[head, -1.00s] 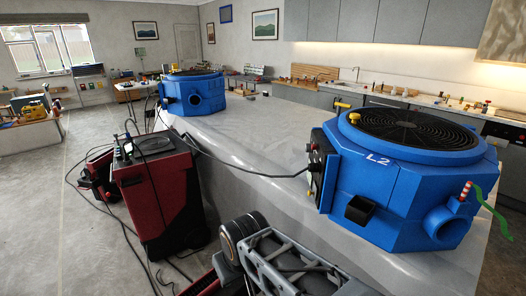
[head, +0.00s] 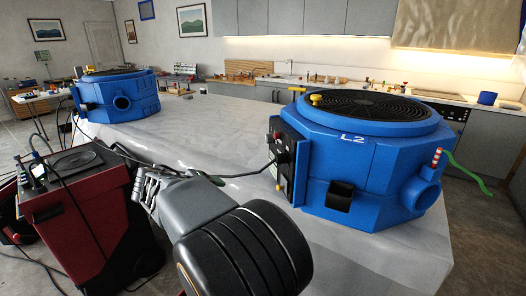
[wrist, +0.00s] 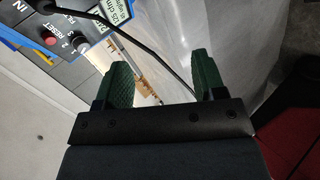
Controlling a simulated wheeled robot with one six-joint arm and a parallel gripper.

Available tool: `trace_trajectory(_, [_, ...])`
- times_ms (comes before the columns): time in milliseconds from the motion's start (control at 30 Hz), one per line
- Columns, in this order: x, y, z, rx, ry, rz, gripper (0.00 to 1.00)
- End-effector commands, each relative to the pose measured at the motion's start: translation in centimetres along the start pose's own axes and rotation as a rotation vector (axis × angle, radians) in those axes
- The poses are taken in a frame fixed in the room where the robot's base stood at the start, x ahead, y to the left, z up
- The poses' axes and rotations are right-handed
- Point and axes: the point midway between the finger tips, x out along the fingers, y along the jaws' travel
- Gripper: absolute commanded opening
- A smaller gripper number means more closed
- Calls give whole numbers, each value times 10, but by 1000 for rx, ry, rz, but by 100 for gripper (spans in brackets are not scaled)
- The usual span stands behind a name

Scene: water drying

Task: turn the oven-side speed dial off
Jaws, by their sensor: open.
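The blue dryer marked L2 (head: 360,185) stands on the covered platform, nearer the oven. Its dark control panel (head: 287,160) is on its left side, but the dial is too small to make out there. I cannot tell the dial's setting. My gripper (wrist: 161,76) is open and empty, its green fingers apart, below and right of the dial and not touching it.
A black cable (wrist: 145,45) runs from the panel past my fingers. A second blue dryer (head: 117,97) stands at the far left of the platform (head: 200,125). A red wheeled unit (head: 75,205) is on the floor at left. The oven (head: 452,112) is at back right.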

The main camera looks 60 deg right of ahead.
Motion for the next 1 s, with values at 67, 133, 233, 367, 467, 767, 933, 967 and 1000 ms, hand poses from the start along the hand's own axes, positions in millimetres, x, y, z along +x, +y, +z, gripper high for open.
trace_trajectory(67, [30,20,-18,29,-32,179,64])
trace_trajectory(133, [46,42,-32,57,-46,326,64])
trace_trajectory(233, [62,67,-47,87,-48,499,64])
trace_trajectory(367, [73,87,-60,113,-41,650,64])
trace_trajectory(467, [78,98,-66,124,-35,714,64])
trace_trajectory(767, [110,133,-64,129,-34,744,64])
trace_trajectory(933, [135,155,-61,128,-34,742,64])
trace_trajectory(967, [139,158,-61,128,-33,742,64])
trace_trajectory(1000, [144,163,-61,128,-33,742,64])
